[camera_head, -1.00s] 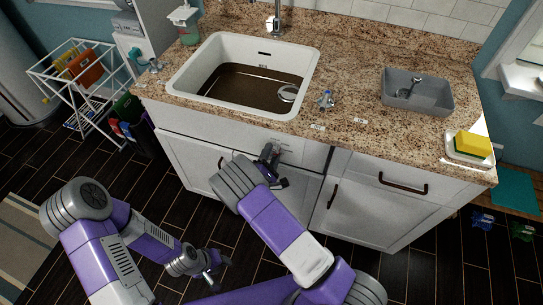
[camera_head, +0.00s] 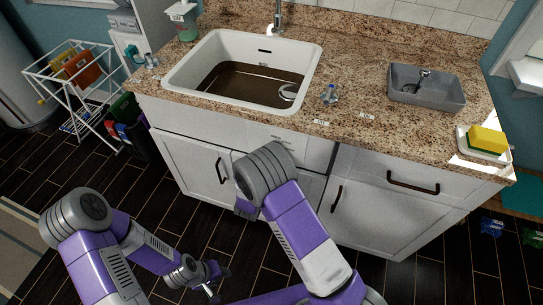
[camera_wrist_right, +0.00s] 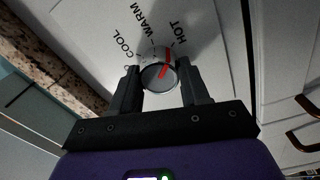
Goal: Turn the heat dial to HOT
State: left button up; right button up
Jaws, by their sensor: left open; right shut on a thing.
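The heat dial (camera_wrist_right: 158,76) is a round silver knob with a red pointer line, in the right wrist view. It sits on a white panel (camera_wrist_right: 95,30) printed COOL, WARM and HOT. The red line points up and slightly right, toward the HOT label (camera_wrist_right: 178,32). My right gripper (camera_wrist_right: 160,82) is shut on the dial, with one dark finger on each side. In the head view my right wrist hides the dial and the right fingers at the cabinet front. My left gripper (camera_head: 214,284) is open and empty, low over the dark floor, away from the cabinet.
The cabinet (camera_head: 185,165) carries a granite counter (camera_head: 350,70) with a white sink (camera_head: 176,84) of brown water. A grey basin (camera_head: 440,98) and a yellow sponge (camera_head: 487,138) stand on the right. A white rack (camera_head: 66,82) stands at left.

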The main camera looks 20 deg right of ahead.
jog(key=shift+m, duration=0.9)
jog(key=o, duration=1.1)
jog(key=shift+c, duration=0.2)
jog(key=p+v, duration=0.1)
jog(key=v, duration=0.6)
jog(key=shift+s+a, duration=0.2)
